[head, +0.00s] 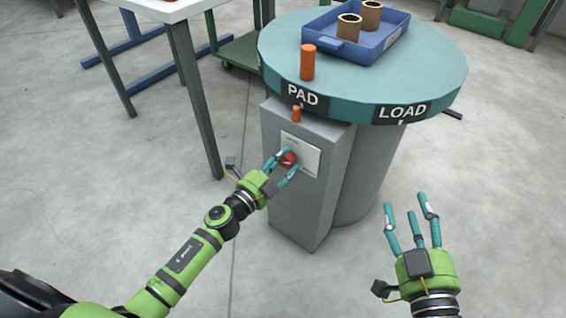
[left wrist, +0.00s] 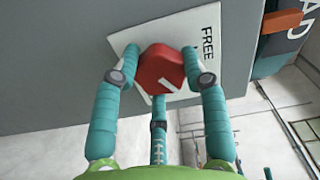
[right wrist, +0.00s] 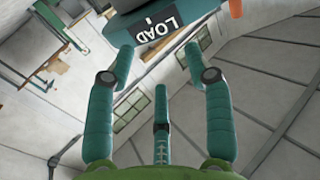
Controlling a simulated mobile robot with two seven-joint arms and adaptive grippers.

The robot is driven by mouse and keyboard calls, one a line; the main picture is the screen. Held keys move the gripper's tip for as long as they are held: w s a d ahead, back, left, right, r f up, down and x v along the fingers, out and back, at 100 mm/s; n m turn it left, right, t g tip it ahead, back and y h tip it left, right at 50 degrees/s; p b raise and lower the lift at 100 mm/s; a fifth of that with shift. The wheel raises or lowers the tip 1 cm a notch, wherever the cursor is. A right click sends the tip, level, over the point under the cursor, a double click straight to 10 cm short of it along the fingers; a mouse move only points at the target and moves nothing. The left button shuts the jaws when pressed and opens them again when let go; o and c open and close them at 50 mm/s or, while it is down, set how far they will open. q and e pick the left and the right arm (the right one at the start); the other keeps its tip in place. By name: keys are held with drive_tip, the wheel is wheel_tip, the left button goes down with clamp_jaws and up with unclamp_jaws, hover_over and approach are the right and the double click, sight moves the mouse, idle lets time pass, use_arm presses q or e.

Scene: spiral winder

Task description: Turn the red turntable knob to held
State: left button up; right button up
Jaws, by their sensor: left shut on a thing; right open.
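The red turntable knob (head: 288,159) sits on a white label plate (head: 309,152) on the front of the grey pedestal box. In the left wrist view the red knob (left wrist: 160,68) shows a white pointer line, and the plate (left wrist: 208,20) reads FREE at one edge. The rest of the lettering is hidden. My left gripper (head: 282,164) is shut on the knob, with its teal fingers (left wrist: 158,75) on either side of it. My right gripper (head: 413,212) is open and empty, to the right of the pedestal.
The round teal turntable (head: 430,70), marked PAD and LOAD, tops the pedestal (head: 295,205). A white table (head: 165,8) stands at the left. The floor around my right gripper is clear.

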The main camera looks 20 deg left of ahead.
use_arm(q)
drive_tip(key=shift+a+m, duration=0.15)
drive_tip(key=shift+m, duration=1.35)
drive_tip(key=m, duration=0.2)
drive_tip(key=shift+m+b, duration=0.3)
drive_tip(key=shift+b, duration=0.05)
drive_tip(key=m, duration=0.3)
drive_tip(key=shift+w+r+m+b, duration=0.15)
drive_tip(key=shift+m+b, duration=0.2)
drive_tip(key=shift+m, duration=1.25)
use_arm(e)
wheel_tip(320, 180, up, 8)
drive_tip(key=s+a+n+t+y, duration=0.1)
drive_tip(key=s+a+t+y, duration=0.1)
drive_tip(key=t+y, duration=0.1)
drive_tip(key=shift+r+t, duration=0.2)
drive_tip(key=shift+t, duration=0.4)
drive_tip(key=shift+s, duration=0.15)
use_arm(q)
drive_tip(key=o, duration=1)
drive_tip(key=shift+o, duration=0.6)
use_arm(e)
drive_tip(key=shift+a, duration=0.1)
